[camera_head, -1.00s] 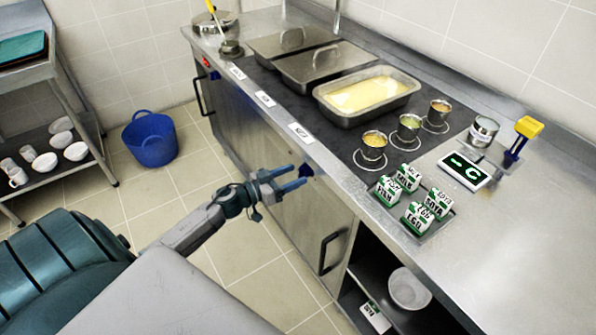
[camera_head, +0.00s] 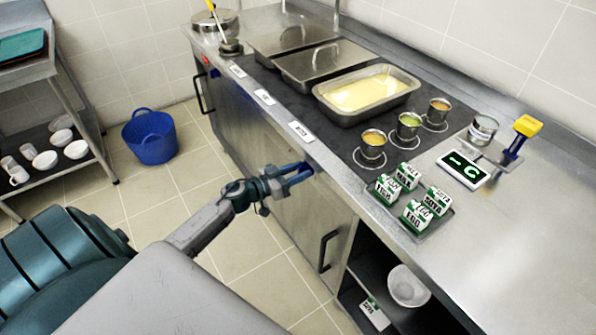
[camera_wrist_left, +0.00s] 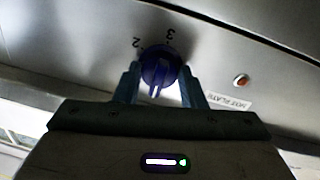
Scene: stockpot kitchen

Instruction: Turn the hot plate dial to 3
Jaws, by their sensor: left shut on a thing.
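The hot plate dial (camera_wrist_left: 160,66) is a dark blue knob on the steel front panel of the counter. In the left wrist view, the printed numbers 2 and 3 stand above it, 3 just to the upper right. I cannot tell which number the dial points at. My left gripper (camera_head: 303,173) has its two blue fingers on either side of the dial and is shut on it. In the head view the fingers mostly hide the dial. My right gripper is not in view.
A small orange light (camera_wrist_left: 240,80) and a "HOT PLATE" label (camera_wrist_left: 229,101) sit right of the dial. On the counter are a pan of yellow food (camera_head: 366,95), ladle cups, a tray of labelled cartons (camera_head: 432,222) and a display (camera_head: 464,170). A cupboard handle (camera_head: 326,252) sticks out below.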

